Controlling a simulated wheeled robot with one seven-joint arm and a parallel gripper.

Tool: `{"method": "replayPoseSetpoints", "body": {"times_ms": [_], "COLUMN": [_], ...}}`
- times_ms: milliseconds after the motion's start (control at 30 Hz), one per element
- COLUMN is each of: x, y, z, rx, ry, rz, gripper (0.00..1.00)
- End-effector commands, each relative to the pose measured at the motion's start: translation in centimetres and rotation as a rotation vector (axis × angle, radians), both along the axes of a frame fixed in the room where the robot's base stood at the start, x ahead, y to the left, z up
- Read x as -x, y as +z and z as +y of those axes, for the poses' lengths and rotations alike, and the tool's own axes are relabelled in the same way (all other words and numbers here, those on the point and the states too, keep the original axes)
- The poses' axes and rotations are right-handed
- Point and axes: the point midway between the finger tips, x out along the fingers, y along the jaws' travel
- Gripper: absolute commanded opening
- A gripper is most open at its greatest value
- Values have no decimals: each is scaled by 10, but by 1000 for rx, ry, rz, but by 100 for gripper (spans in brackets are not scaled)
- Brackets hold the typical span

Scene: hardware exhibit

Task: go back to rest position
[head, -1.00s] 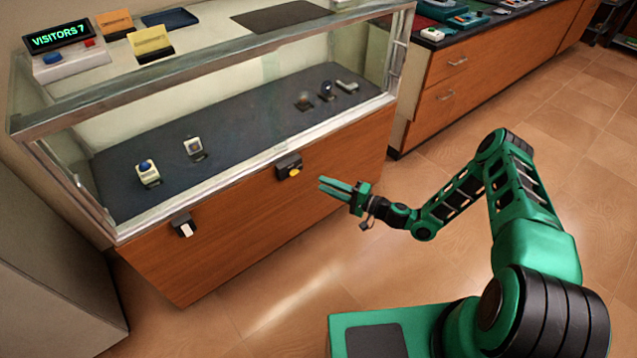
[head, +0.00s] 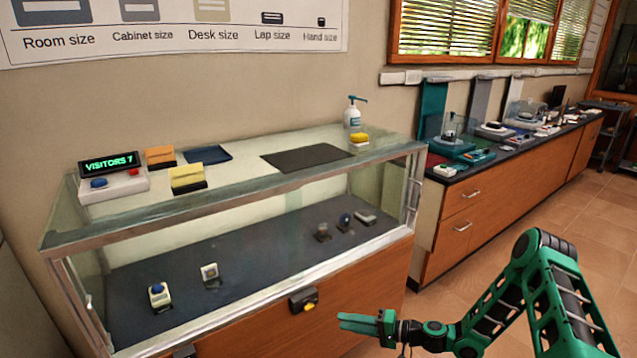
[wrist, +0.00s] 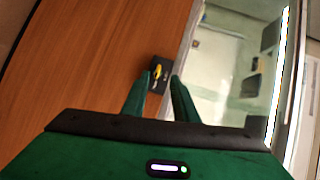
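My gripper (head: 340,321) is green, in front of the display case's wooden front, at the lower middle of the head view. Its two fingers point left, toward a small black box with a yellow knob (head: 308,306) on that front. In the wrist view, the fingers of my gripper (wrist: 161,78) are parted with nothing held between them. The black box (wrist: 160,66) shows beyond their tips, apart from them as far as I can tell. My green arm stretches in from the lower right of the head view.
The glass display case (head: 240,205) holds several small devices. On its top are a visitor counter (head: 110,170), card holders, a dark mat (head: 306,158) and a pump bottle (head: 353,115). A wooden counter (head: 480,210) runs along the right. Open tiled floor (head: 590,235) lies at right.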

Motion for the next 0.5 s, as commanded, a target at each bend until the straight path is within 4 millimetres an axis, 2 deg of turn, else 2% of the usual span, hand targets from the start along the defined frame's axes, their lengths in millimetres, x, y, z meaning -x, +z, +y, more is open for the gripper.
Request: {"method": "replayPoseSetpoints", "body": {"times_ms": [33,267,500], "x": [2,20,41], "y": [9,34,66], "z": [-5,-33,-76], "rx": [48,259,481], "ry": [37,176,271], "rz": [-6,8,47], "gripper": [27,27,27]}}
